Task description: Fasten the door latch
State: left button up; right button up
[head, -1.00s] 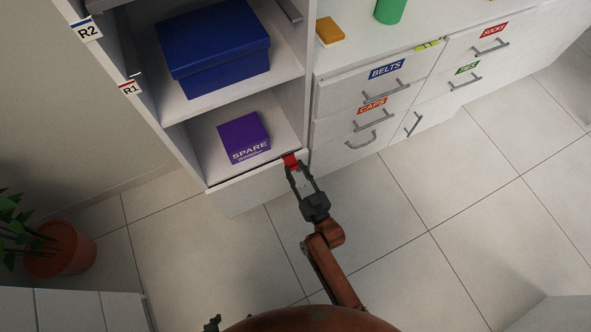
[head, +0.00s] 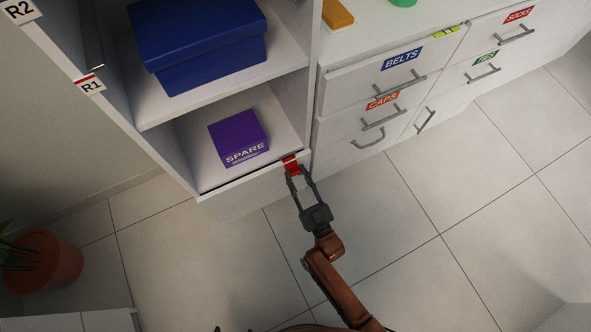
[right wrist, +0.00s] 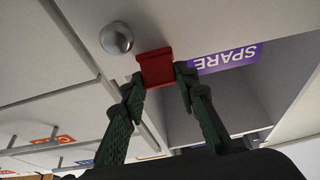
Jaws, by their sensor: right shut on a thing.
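A small red latch piece (head: 290,164) sits at the front edge of the lowest wardrobe shelf, by the right side panel. In the right wrist view the red piece (right wrist: 155,68) is a block with a wider top lip. My right gripper (head: 299,174) reaches it from the front and is shut on it, with a fingertip at each side. The fingers hide part of its sides. I cannot make out a separate door or where the latch engages. My left gripper is not in view.
A purple SPARE box (head: 239,138) stands on the lowest shelf, with a blue box (head: 197,45) above. Drawers with handles (head: 380,117) are on the right. A round metal knob (right wrist: 116,38) is near the red piece. A potted plant (head: 45,262) stands left. The floor in front is clear.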

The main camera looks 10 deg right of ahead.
jog(key=shift+w+a+f+t+y, duration=0.1)
jog(key=shift+w+f+t+y, duration=0.1)
jog(key=shift+f+t, duration=0.3)
jog(key=shift+w+a+f+t+y, duration=0.1)
jog(key=shift+f+t+y, duration=0.1)
jog(key=shift+t, duration=0.5)
jog(key=shift+f, duration=0.15)
jog(key=o, duration=1.1)
jog(key=shift+d, duration=0.1)
jog(key=shift+o, duration=0.2)
jog(key=v, duration=1.2)
jog(key=shift+f, duration=0.2)
jog(key=shift+w, duration=0.1)
